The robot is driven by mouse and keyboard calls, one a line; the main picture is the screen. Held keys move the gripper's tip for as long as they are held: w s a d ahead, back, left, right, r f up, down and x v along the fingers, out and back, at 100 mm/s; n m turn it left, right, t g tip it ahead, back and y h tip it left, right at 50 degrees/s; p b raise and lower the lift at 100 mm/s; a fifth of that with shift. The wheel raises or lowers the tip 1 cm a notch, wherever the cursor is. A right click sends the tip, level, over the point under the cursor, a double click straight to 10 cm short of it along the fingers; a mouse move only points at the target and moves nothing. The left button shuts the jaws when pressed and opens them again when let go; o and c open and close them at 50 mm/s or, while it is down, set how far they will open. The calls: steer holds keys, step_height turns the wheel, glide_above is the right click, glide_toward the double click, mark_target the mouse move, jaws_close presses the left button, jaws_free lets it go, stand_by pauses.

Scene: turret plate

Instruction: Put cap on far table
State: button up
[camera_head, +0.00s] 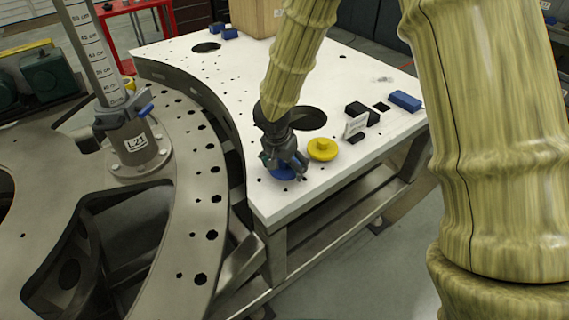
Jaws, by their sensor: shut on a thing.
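My gripper (285,162) points down at the near left corner of the white table (283,200). It is shut on a round blue cap (283,174), at or just above the tabletop; the fingers hide part of it. I cannot tell whether the cap touches the table. A yellow cap-like disc with a raised knob (322,149) lies just right of my gripper. A red table (133,24) stands farther back at the upper left.
A metal turret plate (205,180) with holes and a graduated post (95,50) is on the left. The white table has a large round hole (308,118), a black block (362,112), a white sign (355,126), a blue block (405,101) and a cardboard box (256,16).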

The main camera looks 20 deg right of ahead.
mark_target(279, 173)
steer(key=shift+s+f, duration=0.1)
steer(key=shift+f, duration=0.1)
steer(key=shift+f, duration=0.2)
steer(key=o, duration=0.9)
steer(key=shift+r, duration=0.1)
steer(key=shift+o, duration=0.2)
steer(key=b+v, duration=0.2)
steer(key=v, duration=1)
